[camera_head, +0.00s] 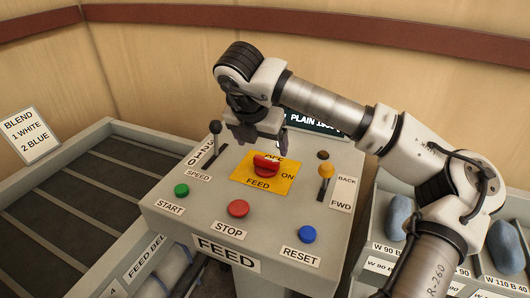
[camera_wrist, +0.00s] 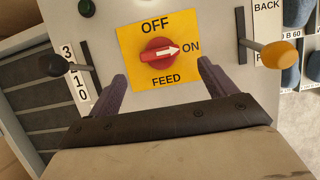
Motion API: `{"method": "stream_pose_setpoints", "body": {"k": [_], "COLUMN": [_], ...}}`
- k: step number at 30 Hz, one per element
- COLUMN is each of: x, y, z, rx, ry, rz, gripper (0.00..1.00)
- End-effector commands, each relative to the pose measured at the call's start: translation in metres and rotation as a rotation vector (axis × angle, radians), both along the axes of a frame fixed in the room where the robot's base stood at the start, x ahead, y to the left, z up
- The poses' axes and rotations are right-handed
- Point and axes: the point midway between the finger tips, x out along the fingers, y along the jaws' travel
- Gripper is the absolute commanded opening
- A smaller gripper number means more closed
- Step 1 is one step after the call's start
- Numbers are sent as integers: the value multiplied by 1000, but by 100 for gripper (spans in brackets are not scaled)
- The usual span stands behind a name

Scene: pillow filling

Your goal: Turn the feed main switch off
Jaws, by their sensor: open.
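The feed main switch is a red rotary knob (camera_head: 266,166) on a yellow plate (camera_head: 248,184) on the grey feed console. In the wrist view the knob (camera_wrist: 153,57) has a white arrow pointing right, at ON. OFF is printed at the plate's top and FEED below. My gripper (camera_head: 262,143) is over the console, behind the knob in the head view. In the wrist view my gripper (camera_wrist: 163,80) is open and empty, its dark fingers spread below the knob, one toward each side. I see no contact with the knob; the height gap is hard to judge.
A black speed lever (camera_head: 214,128) stands left of the plate and an orange-knobbed BACK/FWD lever (camera_head: 326,171) right of it. Green start (camera_head: 181,190), red stop (camera_head: 238,208) and blue reset (camera_head: 307,234) buttons line the front. Bins with blue-grey pillows (camera_head: 398,217) stand at right.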

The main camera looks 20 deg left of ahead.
Motion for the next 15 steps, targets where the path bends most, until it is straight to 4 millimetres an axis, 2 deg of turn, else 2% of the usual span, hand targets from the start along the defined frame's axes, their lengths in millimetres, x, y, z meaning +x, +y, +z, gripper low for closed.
{"method": "stream_pose_setpoints", "body": {"k": [7, 15], "x": [17, 27], "y": [0, -1], "z": [-42, -65], "rx": [1, 0], "ry": [4, 1], "rz": [3, 2], "gripper": [84, 84]}}
